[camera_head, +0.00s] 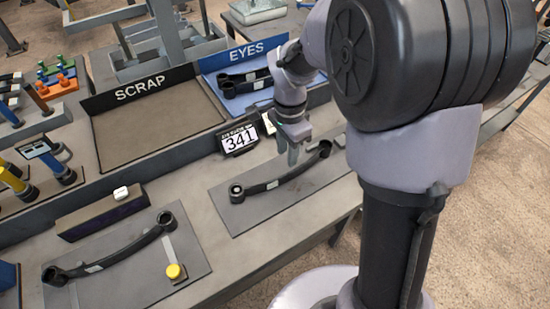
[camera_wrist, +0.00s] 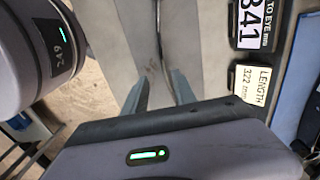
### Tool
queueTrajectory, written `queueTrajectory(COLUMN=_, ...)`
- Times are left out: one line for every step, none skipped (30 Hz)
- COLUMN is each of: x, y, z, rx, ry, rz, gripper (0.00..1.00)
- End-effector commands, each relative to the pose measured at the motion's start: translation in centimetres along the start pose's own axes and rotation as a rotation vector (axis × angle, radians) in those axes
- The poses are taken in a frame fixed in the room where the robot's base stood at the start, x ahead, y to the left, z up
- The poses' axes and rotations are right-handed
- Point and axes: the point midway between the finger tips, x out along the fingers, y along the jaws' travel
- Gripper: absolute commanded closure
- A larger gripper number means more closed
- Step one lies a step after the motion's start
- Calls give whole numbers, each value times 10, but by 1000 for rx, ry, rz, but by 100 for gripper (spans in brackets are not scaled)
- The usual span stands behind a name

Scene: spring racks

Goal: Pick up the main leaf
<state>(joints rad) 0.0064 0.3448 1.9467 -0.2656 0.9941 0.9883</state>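Two dark, curved leaves with an eye at each end and a pale label lie on the bench; no readable marking names either as main. One leaf (camera_head: 285,180) lies on the right grey mat, below my gripper (camera_head: 290,155). The other leaf (camera_head: 115,250) lies on the front left mat. My gripper is pointed down near the right leaf's middle. In the wrist view its two fingers (camera_wrist: 162,92) are apart with nothing held between them. A thin dark strip runs past the fingers there; I cannot tell whether they straddle it.
A display reading 341 (camera_head: 240,139) stands behind the right mat, with a length sign (camera_wrist: 253,87) beside it. Behind are an empty SCRAP tray (camera_head: 150,119) and a blue EYES tray (camera_head: 212,82) holding dark leaves.

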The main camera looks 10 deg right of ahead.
Motion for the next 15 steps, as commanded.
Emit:
queueTrajectory(x=22, y=0, z=0, rx=-1, ry=-1, rz=3, gripper=67)
queueTrajectory(x=31, y=0, z=0, rx=-2, ry=-1, rz=3, gripper=67)
queueTrajectory(x=41, y=0, z=0, rx=-2, ry=0, rz=3, gripper=67)
queueTrajectory(x=47, y=1, z=0, rx=-1, ry=-1, rz=3, gripper=67)
queueTrajectory(x=52, y=0, z=0, rx=-1, ry=-1, rz=1, gripper=67)
queueTrajectory(x=58, y=0, z=0, rx=-1, ry=-1, rz=1, gripper=67)
queueTrajectory(x=61, y=0, z=0, rx=-1, ry=-1, rz=1, gripper=67)
queueTrajectory(x=63, y=0, z=0, rx=-2, ry=-1, rz=0, gripper=67)
queueTrajectory(x=65, y=0, z=0, rx=-2, ry=0, rz=-1, gripper=67)
queueTrajectory(x=67, y=-1, z=0, rx=-2, ry=0, rz=-1, gripper=67)
queueTrajectory(x=70, y=-1, z=0, rx=-2, ry=0, rz=-1, gripper=67)
queueTrajectory(x=75, y=-2, z=0, rx=-2, ry=0, rz=0, gripper=67)
queueTrajectory(x=80, y=-2, z=0, rx=-2, ry=0, rz=0, gripper=67)
queueTrajectory(x=87, y=-3, z=0, rx=-3, ry=0, rz=0, gripper=67)
queueTrajectory(x=96, y=-4, z=0, rx=-3, ry=0, rz=1, gripper=67)
